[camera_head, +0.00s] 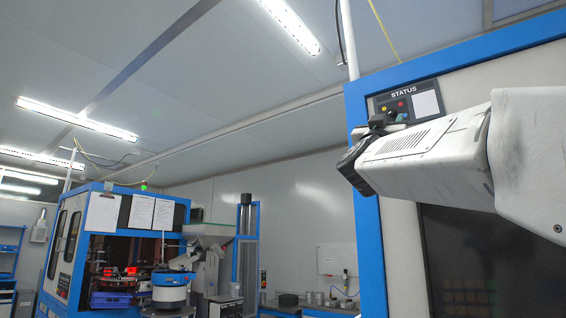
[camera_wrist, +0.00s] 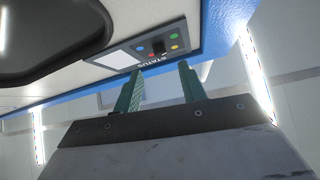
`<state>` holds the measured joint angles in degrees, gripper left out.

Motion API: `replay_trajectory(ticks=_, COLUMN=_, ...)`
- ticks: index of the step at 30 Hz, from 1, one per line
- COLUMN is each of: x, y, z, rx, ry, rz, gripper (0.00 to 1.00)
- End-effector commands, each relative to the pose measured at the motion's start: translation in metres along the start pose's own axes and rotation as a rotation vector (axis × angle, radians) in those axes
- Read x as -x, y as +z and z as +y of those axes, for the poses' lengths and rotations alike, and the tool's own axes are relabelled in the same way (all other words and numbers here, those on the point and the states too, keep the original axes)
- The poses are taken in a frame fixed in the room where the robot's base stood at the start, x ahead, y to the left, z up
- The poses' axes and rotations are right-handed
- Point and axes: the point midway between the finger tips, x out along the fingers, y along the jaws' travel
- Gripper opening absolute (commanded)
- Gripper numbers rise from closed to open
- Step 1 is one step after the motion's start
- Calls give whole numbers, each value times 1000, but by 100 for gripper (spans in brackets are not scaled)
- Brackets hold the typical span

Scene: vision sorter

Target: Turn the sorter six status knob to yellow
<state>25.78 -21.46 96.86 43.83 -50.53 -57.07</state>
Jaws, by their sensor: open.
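The status panel (camera_head: 409,99) is a dark plate labelled STATUS on the upper part of the blue-framed machine at right. It carries small coloured dots and a white label. It also shows in the wrist view (camera_wrist: 120,57), roughly upside down. A dark knob (camera_wrist: 158,46) sits among the dots there; which colour it points to is too small to tell. My gripper (camera_wrist: 159,69) is open, its two green fingers apart and empty, with the panel beyond the fingertips. In the head view my gripper (camera_head: 376,122) is dark, just below left of the panel, and covers part of its lower edge.
The machine's blue frame (camera_head: 367,220) and dark window (camera_head: 470,260) lie below my arm. Another blue machine (camera_head: 70,240) with papers on it stands far left, away from the arm. Open room lies left of the near machine.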

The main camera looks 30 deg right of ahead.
Motion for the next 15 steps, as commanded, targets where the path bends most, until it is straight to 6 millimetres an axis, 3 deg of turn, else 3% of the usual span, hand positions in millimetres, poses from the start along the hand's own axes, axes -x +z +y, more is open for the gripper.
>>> replay_trajectory(ticks=7, x=-40, y=1, z=-1, rx=2, ry=-2, rz=-1, gripper=41)
replay_trajectory(ticks=15, x=-56, y=1, z=-1, rx=0, ry=-4, rz=-1, gripper=41)
